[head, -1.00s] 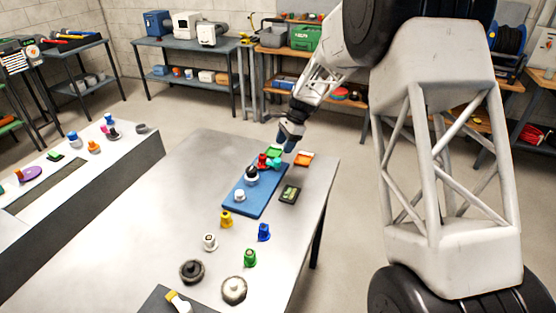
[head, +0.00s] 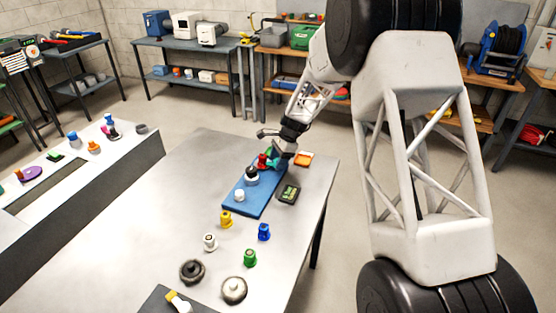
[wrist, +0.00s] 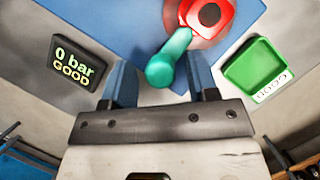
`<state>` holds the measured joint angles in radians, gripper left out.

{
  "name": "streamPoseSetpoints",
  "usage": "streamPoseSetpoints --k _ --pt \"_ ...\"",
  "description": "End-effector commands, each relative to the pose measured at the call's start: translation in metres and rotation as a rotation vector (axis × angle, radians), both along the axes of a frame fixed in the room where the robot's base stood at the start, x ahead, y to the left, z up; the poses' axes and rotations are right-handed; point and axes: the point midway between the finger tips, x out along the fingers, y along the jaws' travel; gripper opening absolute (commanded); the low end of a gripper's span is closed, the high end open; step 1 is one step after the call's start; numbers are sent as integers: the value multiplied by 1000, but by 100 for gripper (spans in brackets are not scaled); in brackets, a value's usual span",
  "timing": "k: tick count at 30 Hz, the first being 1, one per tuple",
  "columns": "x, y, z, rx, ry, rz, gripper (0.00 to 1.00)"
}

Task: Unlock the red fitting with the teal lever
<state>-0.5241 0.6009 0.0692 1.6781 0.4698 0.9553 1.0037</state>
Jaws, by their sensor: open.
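The red fitting (head: 263,161) stands at the far end of the blue plate (head: 236,205). In the wrist view the red fitting (wrist: 222,22) is at the top, with the teal lever (wrist: 172,55) reaching from it toward my gripper. My gripper (wrist: 160,68) is open, and its two blue fingers lie on either side of the lever's round knob. I see no clear contact with either finger. In the head view my gripper (head: 278,157) is over the lever's end and partly hides it.
A gauge reading "0 bar GOOD" (wrist: 75,62) lies beside the plate. A green tray labelled GOOD (wrist: 254,66) is on the other side, and an orange tray (head: 303,159) is near the table edge. Black and white fittings stand on the plate.

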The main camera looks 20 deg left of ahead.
Motion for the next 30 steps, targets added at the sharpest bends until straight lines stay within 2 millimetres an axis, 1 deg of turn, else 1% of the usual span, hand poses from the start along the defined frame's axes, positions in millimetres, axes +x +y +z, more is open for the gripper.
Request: streamPoseSetpoints --k 2,3,11,22,30 --pt "0 0 0 0 0 0 53" --pt "0 0 0 0 0 0 46" --pt "0 0 0 0 0 0 7" --pt "0 0 0 1 -1 39 5" --pt "1 1 0 1 1 174 5"
